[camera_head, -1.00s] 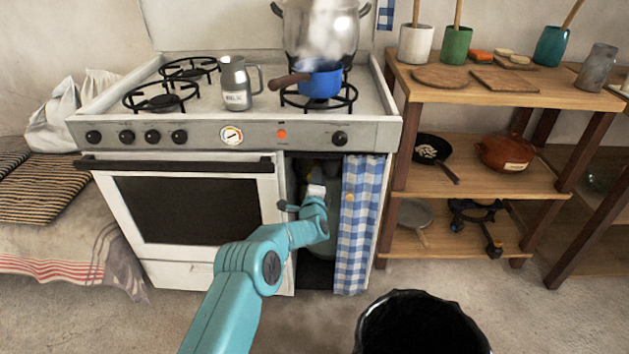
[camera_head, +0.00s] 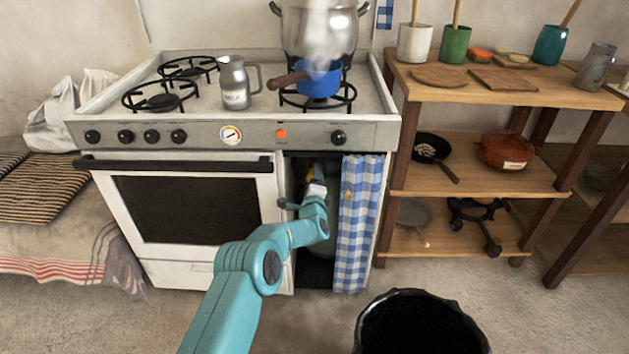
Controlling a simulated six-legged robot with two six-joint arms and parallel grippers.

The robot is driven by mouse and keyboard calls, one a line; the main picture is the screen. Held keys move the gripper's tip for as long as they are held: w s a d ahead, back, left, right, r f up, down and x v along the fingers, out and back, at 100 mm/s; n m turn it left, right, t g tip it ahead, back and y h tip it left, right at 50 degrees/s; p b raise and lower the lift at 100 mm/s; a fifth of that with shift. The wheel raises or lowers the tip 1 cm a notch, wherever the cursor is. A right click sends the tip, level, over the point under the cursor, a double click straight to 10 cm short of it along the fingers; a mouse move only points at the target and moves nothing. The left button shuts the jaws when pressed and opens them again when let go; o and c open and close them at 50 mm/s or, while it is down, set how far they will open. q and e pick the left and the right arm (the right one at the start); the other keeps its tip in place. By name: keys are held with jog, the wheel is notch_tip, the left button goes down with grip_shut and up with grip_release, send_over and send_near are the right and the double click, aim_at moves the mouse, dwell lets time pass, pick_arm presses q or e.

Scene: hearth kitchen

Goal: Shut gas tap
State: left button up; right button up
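A gas bottle (camera_head: 322,248) stands in the dark cupboard below the right part of the stove, mostly hidden behind my arm and the blue checked curtain (camera_head: 358,225). My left arm reaches into this opening, with its wrist in front of the bottle's upper part. A small white piece and a bit of yellow show just above the wrist. The tap itself cannot be made out. The fingers of my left gripper are hidden or too small to tell whether they are open. My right gripper is not in view.
The stove (camera_head: 230,133) carries a blue pot (camera_head: 320,80) and a large steaming pot (camera_head: 320,30) behind it, plus a grey jug (camera_head: 236,84). A wooden shelf (camera_head: 500,88) stands on the right. A black bin-like container (camera_head: 420,325) is at the bottom. The cupboard opening is narrow.

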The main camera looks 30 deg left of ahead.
pick_arm(q)
jog(key=shift+s, duration=0.1)
jog(key=p+v, duration=0.4)
jog(key=v, duration=1.2)
jog(key=shift+p, duration=0.3)
jog(key=shift+d, duration=0.15)
